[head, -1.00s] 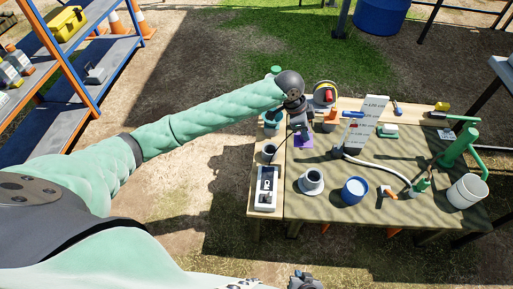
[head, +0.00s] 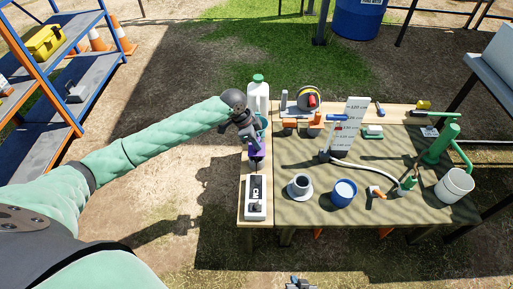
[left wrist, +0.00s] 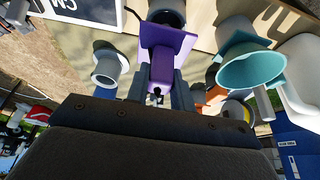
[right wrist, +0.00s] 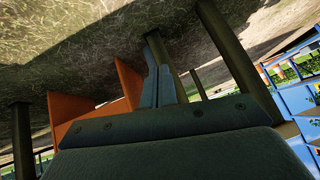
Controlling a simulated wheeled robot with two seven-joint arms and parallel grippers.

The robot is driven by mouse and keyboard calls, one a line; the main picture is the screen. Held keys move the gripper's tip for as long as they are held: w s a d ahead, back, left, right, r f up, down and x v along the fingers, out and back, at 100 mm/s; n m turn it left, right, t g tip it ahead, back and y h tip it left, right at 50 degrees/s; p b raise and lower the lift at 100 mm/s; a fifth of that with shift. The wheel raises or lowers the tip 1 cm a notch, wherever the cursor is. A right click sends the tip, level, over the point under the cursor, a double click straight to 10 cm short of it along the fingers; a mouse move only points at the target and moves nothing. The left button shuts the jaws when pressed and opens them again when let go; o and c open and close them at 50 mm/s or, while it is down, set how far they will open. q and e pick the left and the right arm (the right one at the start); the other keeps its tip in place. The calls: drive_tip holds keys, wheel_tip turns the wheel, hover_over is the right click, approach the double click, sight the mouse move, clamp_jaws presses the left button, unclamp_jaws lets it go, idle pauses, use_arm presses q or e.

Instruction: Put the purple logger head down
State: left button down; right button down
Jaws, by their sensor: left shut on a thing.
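The purple logger head (head: 257,150) is in my left gripper (head: 252,138), above the left strip of the table. In the left wrist view the purple logger head (left wrist: 163,62) sits between the two fingers (left wrist: 159,92), its wide plate turned away from the palm. A dark round cup (left wrist: 167,12) shows just past the plate; I cannot tell whether they touch. My right gripper (head: 298,283) is low at the bottom edge of the head view, away from the table top. Its fingers (right wrist: 158,75) are together and empty in the right wrist view.
A white meter box (head: 255,208) lies in front of the logger head. A teal funnel-like cup (left wrist: 250,65) and a white jug (head: 258,97) stand behind it.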

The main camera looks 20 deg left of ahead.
sight(252, 151)
use_arm(q)
wheel_tip(252, 151, down, 2)
drive_tip(key=shift+f, duration=1)
drive_tip(key=c, duration=1.5)
unclamp_jaws()
drive_tip(key=o, duration=0.3)
use_arm(e)
drive_tip(key=shift+w+a+r+t, duration=0.15)
drive_tip(key=shift+w+r+t, duration=0.25)
drive_tip(key=shift+w+r, duration=0.4)
drive_tip(key=shift+w, duration=0.1)
